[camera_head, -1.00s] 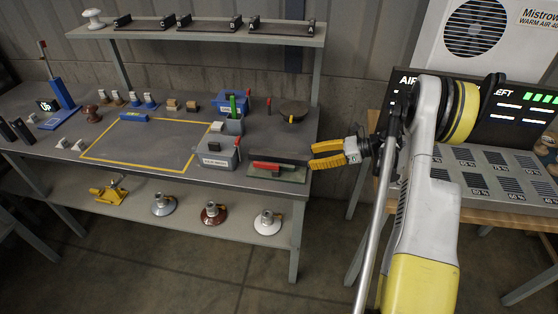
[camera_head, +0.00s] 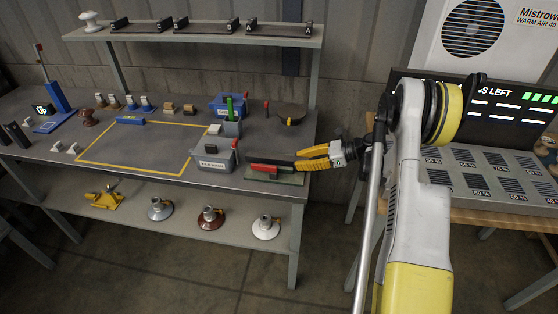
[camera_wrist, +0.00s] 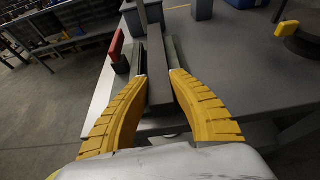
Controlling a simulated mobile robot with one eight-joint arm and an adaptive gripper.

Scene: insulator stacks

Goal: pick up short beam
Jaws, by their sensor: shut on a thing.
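The short beam (camera_wrist: 157,62) is a dark grey bar. In the wrist view it lies lengthwise between the yellow fingers. My gripper (camera_wrist: 159,77) is shut on it near its closer end, one finger on each side. In the head view my gripper (camera_head: 299,159) reaches in from the right over the table's right edge, and the beam (camera_head: 277,158) shows as a thin dark bar beside a red block. I cannot tell whether the beam still touches what is under it.
The red block (camera_head: 265,168) sits on a green base plate (camera_head: 288,180), close by the beam. A grey box (camera_head: 213,161) and a blue box (camera_head: 229,104) stand left and behind. A dark round plate (camera_head: 291,113) is behind. A yellow-outlined area (camera_head: 150,143) is mostly clear.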

